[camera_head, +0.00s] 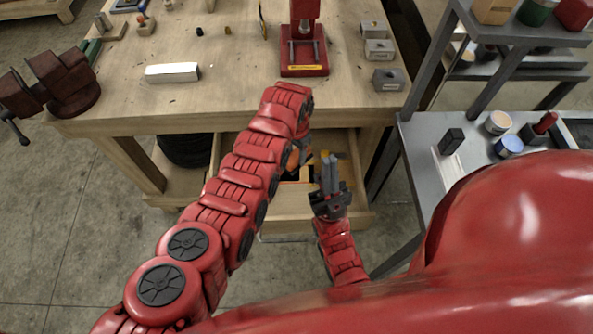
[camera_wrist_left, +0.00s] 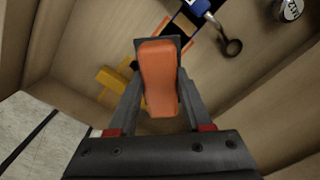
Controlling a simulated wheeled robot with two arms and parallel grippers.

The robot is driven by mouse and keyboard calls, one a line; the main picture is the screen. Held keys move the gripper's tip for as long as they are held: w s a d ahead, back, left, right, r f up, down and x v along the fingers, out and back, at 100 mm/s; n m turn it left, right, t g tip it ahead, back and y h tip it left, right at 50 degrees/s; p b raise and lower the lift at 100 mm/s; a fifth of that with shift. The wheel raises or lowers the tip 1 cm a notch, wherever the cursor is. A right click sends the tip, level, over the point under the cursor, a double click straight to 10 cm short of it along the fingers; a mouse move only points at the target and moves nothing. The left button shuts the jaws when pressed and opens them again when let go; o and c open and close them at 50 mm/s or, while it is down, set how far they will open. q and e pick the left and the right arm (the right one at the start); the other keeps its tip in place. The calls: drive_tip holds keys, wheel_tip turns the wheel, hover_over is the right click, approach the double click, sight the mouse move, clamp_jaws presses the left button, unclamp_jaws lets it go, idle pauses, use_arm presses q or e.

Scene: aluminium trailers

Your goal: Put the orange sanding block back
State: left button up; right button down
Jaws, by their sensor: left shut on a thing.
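The orange sanding block (camera_wrist_left: 159,75) is held between the fingers of my left gripper (camera_wrist_left: 160,85) in the left wrist view, above the inside of the open drawer (camera_head: 285,205). It has an orange top and a dark edge around its far end. In the head view my left arm reaches over the bench edge and bends down, and it mostly hides the left gripper and the block. My right gripper (camera_head: 329,172) points up in front of the drawer's right part. Its two fingers look together, with nothing seen between them.
The drawer holds a yellow tool (camera_wrist_left: 115,82), a dark-ringed tool with a blue part (camera_wrist_left: 231,46) and a round tin (camera_wrist_left: 288,9). The workbench (camera_head: 225,80) overhangs it. A grey shelf cart (camera_head: 425,165) stands to the right, a red vise (camera_head: 55,85) at left.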

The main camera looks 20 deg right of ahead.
use_arm(q)
drive_tip(key=b, duration=0.3)
hover_over(296, 175)
wheel_tip(296, 175, down, 5)
drive_tip(key=shift+f, duration=0.1)
wheel_tip(296, 175, down, 3)
drive_tip(key=b, duration=0.3)
drive_tip(key=shift+w+f, duration=0.1)
drive_tip(key=shift+f, duration=0.15)
drive_tip(key=o, duration=1.2)
